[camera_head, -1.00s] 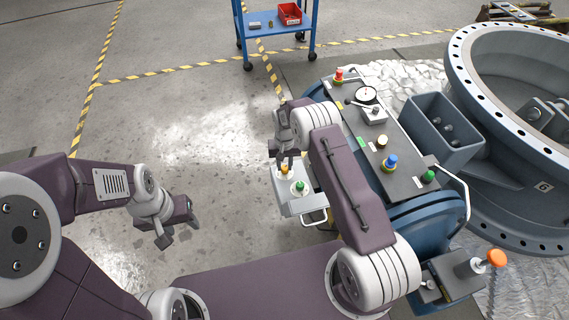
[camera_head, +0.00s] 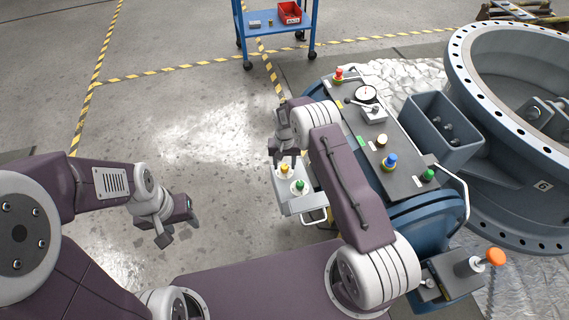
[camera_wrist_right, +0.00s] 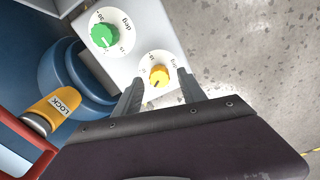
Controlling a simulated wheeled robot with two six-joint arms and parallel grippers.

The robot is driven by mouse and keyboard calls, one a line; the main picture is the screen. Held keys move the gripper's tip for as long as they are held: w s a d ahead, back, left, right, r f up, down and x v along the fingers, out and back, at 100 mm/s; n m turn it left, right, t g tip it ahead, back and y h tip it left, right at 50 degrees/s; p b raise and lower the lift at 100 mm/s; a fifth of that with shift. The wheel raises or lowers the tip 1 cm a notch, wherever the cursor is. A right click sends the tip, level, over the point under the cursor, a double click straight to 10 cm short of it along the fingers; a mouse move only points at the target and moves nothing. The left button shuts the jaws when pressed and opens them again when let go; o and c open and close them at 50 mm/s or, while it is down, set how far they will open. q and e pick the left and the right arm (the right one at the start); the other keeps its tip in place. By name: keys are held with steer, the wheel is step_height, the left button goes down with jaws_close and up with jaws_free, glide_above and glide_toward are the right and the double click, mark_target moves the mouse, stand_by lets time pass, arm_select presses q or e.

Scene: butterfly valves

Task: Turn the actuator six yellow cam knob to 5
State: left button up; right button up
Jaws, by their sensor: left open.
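The yellow cam knob (camera_head: 285,169) sits on a white dial on the pale actuator box (camera_head: 292,204). In the right wrist view the yellow knob (camera_wrist_right: 159,76) has a dark pointer mark toward its lower left; the dial figures are too small to read surely. My right gripper (camera_head: 284,163) is over the knob, and in the wrist view its fingers (camera_wrist_right: 162,82) stand apart with the knob between their tips, no contact visible. A green knob (camera_head: 300,187) is beside it, on its own dial (camera_wrist_right: 125,34). My left gripper (camera_head: 178,226) is open and empty, far left of the box.
An orange LOCK handle (camera_wrist_right: 55,108) lies near the box in the wrist view. A control panel (camera_head: 400,180) with several coloured knobs stands to the right of my right arm. A large flanged valve ring (camera_head: 470,170) is at far right. Floor left of the box is clear.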

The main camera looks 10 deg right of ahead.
mark_target(284, 166)
step_height(284, 166, up, 9)
steer(key=p, duration=0.3)
stand_by(0.4)
